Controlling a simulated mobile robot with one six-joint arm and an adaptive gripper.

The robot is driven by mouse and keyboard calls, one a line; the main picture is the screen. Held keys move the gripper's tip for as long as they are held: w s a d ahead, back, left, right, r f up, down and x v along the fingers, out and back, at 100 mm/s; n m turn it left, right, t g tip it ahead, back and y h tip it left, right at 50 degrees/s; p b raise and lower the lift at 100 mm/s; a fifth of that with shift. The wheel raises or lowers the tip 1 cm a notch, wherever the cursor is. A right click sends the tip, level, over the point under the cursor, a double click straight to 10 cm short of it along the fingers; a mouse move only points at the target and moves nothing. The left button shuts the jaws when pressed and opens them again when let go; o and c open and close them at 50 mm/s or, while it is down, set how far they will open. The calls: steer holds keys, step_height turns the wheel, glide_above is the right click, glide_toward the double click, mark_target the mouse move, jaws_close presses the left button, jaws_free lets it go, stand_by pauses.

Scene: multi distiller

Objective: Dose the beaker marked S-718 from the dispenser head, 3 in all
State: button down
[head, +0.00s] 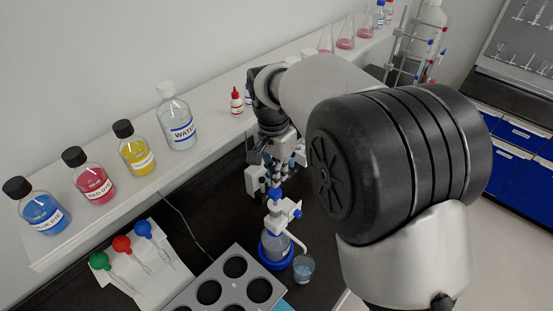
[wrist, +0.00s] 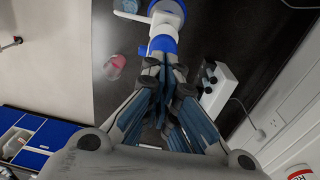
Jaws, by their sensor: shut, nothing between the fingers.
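A bottle-top dispenser head (head: 284,207), white with blue parts, sits on a clear bottle (head: 275,246) in a blue ring on the black bench. Its spout reaches over a small beaker (head: 304,267) with bluish contents. I cannot read S-718 on it. My gripper (head: 276,178) is just above the dispenser's top in the head view; whether they touch is unclear. In the wrist view my gripper (wrist: 163,78) is shut and empty, its fingertips near a blue and white dispenser part (wrist: 162,43). A beaker with pink contents (wrist: 115,66) stands beside it there.
A grey rack with round holes (head: 228,280) stands left of the bottle. Dye bottles and a water bottle (head: 178,122) line the white shelf behind. A white holder with coloured-bulb droppers (head: 139,262) lies at front left. A white box (wrist: 227,91) is right of the fingers.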

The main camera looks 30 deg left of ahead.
mark_target(278, 188)
steer(key=shift+f, duration=1.15)
steer(key=shift+f+b, duration=0.75)
steer(key=shift+f, duration=0.75)
steer(key=shift+s+d+r, duration=0.1)
step_height(278, 188, up, 12)
steer(key=shift+a, duration=0.4)
